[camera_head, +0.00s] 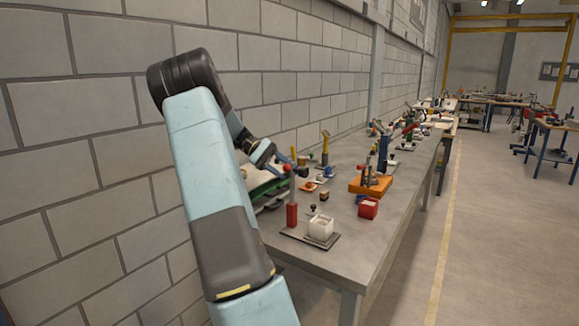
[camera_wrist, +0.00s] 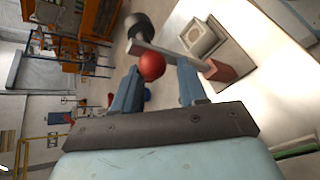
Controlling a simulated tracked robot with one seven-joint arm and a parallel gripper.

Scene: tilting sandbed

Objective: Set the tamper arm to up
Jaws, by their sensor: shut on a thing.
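The tamper has a red post (camera_head: 292,215) on a dark plate (camera_head: 299,238), next to a white open box (camera_head: 320,229). Its thin grey tamper arm (camera_head: 291,188) stands steeply upright above the post, with a red ball (camera_head: 287,168) near its top. My gripper (camera_head: 279,163) is at the ball, coming from the upper left. In the wrist view the red ball (camera_wrist: 152,66) shows between my fingers, and the grey arm (camera_wrist: 178,56) crosses just beyond the fingertips. My gripper is shut on the tamper arm at its ball end; the exact contact is partly hidden.
A red box (camera_head: 368,208) and an orange stand (camera_head: 370,185) are to the right on the grey bench (camera_head: 352,252). A green-edged item (camera_head: 262,187) lies behind my forearm. Block wall runs along the left. The bench's front right is clear.

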